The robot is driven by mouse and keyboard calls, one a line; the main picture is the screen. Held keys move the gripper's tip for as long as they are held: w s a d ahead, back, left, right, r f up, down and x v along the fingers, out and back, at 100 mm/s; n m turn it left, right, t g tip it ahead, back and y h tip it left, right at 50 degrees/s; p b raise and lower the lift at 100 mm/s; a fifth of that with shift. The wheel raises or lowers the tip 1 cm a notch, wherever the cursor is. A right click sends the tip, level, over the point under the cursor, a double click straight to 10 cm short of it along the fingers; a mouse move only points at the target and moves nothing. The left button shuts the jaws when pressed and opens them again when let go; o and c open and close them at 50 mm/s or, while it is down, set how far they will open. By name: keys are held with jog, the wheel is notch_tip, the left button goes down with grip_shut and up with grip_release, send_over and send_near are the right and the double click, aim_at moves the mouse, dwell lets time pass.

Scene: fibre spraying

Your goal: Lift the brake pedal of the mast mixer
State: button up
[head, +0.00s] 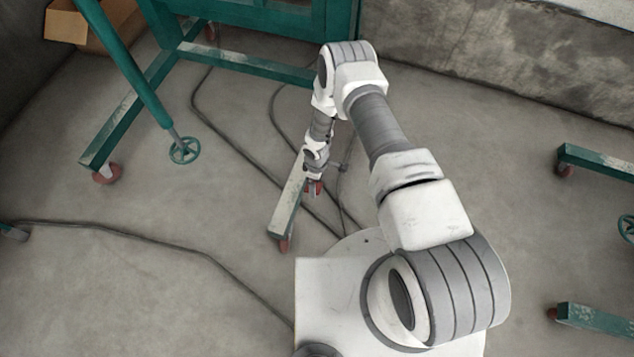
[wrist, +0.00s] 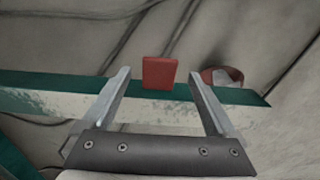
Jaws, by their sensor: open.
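The brake pedal (wrist: 159,73) is a small red plate in the wrist view, standing against a green and worn white beam (wrist: 60,103) of the mast mixer. My gripper (wrist: 158,76) is open. Its two fingers point toward the beam, one on each side of the pedal in the picture, with visible gaps. I cannot tell how far ahead of the fingertips the pedal is. In the head view my gripper (head: 314,183) is low beside the mixer's leg (head: 288,207), where a bit of red shows, partly hidden by my gripper.
A red caster wheel (wrist: 222,77) sits at the beam's right in the wrist view; one shows at the leg's end (head: 285,244). Dark cables (head: 190,255) lie on the concrete floor. The green mixer frame (head: 240,62) stands behind. More green legs (head: 598,319) are at right.

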notch_tip(320, 180, up, 15)
jog(key=p, duration=0.5)
jog(key=shift+r, duration=0.2)
notch_tip(320, 180, up, 15)
jog(key=m+t, duration=0.1)
jog(key=m, duration=0.1)
send_over(317, 187)
jog(key=w+d, duration=0.3)
jog(key=w, duration=0.3)
notch_tip(317, 187, up, 10)
jog(key=d+f+m+t+h, duration=0.1)
jog(key=d+m, duration=0.1)
jog(key=s+d+r+m+t, duration=0.1)
jog(key=s+d+r+m, duration=0.1)
jog(key=r, duration=0.6)
jog(key=s+d+r+m, duration=0.1)
jog(key=d+r+m, duration=0.15)
jog(key=r, duration=0.65)
jog(key=s+d+r+m+t+y, duration=0.1)
jog(key=s+d+r+m, duration=0.15)
jog(key=s+r, duration=0.7)
jog(key=s+d+r+m+t, duration=0.1)
jog(key=s+r+m+t, duration=0.15)
jog(key=s+r, duration=0.65)
jog(key=s+r+p, duration=0.3)
jog(key=r+p, duration=1.5)
jog(key=p, duration=0.4)
jog(key=shift+s+r+g, duration=0.2)
jog(key=shift+g, duration=0.25)
